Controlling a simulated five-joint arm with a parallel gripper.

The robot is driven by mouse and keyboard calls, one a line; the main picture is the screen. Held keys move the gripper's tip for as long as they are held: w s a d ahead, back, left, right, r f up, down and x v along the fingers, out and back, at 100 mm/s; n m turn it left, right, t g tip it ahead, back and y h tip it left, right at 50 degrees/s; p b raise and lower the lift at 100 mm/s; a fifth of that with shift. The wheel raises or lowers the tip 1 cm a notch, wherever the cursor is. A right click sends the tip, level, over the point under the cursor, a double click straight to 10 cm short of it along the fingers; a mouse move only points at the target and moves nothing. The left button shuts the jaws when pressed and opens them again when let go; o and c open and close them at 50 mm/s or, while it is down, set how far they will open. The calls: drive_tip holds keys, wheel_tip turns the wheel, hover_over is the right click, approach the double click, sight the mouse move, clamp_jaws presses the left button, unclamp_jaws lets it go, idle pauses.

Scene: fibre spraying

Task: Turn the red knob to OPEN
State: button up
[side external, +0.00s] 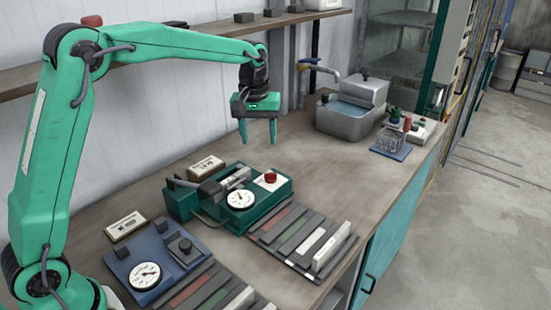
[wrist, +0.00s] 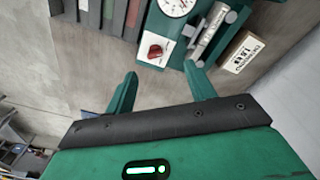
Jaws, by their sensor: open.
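The red knob (side external: 270,177) sits on a pale plate on top of the green device (side external: 258,212), beside its white round dial. In the wrist view the knob (wrist: 155,51) shows above and between my fingertips, on its pale plate. My gripper (side external: 257,140) points down in the air, behind and above the green device, apart from the knob. Its two green fingers (wrist: 161,72) stand apart with nothing between them. Lettering around the knob is too small to read.
A blue device with a dial (side external: 146,274) stands at the front left. Sample strips (side external: 303,240) lie right of the green device. A metal water tank (side external: 345,118) and a wire rack (side external: 391,143) stand at the back right. The bench between the tank and device is clear.

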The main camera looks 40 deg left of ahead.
drive_tip(key=n, duration=0.1)
hover_over(270, 173)
drive_tip(key=shift+g, duration=0.4)
wheel_tip(270, 173, down, 6)
drive_tip(key=shift+w+r, duration=0.1)
drive_tip(key=shift+r, duration=0.15)
drive_tip(key=shift+f, duration=0.15)
drive_tip(key=shift+f, duration=3.75)
drive_tip(key=c, duration=1)
